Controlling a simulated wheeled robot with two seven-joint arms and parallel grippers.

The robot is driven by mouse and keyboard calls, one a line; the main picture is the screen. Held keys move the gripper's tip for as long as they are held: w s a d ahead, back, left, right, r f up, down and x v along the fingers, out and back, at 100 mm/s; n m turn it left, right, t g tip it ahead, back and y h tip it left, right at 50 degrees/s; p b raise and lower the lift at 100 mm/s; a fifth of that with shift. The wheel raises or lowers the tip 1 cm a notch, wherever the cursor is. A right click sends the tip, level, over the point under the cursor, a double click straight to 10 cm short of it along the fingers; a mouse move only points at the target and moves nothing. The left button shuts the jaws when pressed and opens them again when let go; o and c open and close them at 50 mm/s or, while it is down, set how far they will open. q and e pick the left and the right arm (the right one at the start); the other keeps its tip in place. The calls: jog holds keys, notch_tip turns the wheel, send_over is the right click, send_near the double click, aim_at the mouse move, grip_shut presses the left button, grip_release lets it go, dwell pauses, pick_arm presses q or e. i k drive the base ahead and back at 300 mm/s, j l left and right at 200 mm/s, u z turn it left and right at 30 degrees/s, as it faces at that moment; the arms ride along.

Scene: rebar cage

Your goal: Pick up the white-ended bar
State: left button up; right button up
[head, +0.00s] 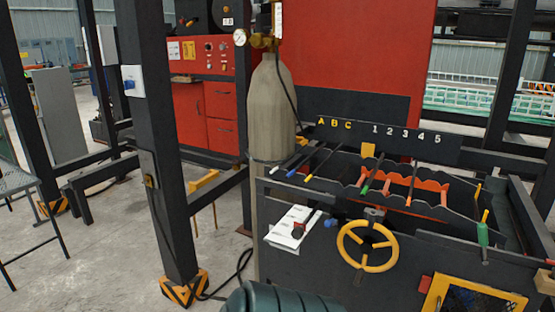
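The white-ended bar (276,172) is the leftmost of several thin dark bars on the black rack at the left of the workstation, in the head view. Its white end points toward me and hangs out over the front rail. The blue-ended bar (291,172) lies just to its right, then the yellow-ended bar (309,176). These three lie side by side near the letters A B C. Neither of my grippers is in view.
Green-, red- and yellow-ended bars lie farther right near an orange frame (400,184). A yellow handwheel (367,266) and white sheet (292,226) are on the front. A gas cylinder (272,110) and black post (160,130) stand left of the rack.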

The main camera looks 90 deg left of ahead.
aim_at(275, 169)
jog(key=j+u, duration=0.3)
jog(key=u, duration=0.15)
jog(key=j+u, duration=0.25)
jog(key=u, duration=0.2)
jog(key=j+u, duration=0.3)
jog(key=u, duration=0.2)
jog(key=i+j+u, duration=0.15)
jog(key=j, duration=0.4)
jog(key=i+j+u, duration=0.2)
jog(key=i+j, duration=0.2)
jog(key=i+j+u, duration=0.15)
jog(key=i+j, duration=0.15)
jog(key=j, duration=0.25)
jog(key=i+j, duration=0.25)
jog(key=j, duration=0.1)
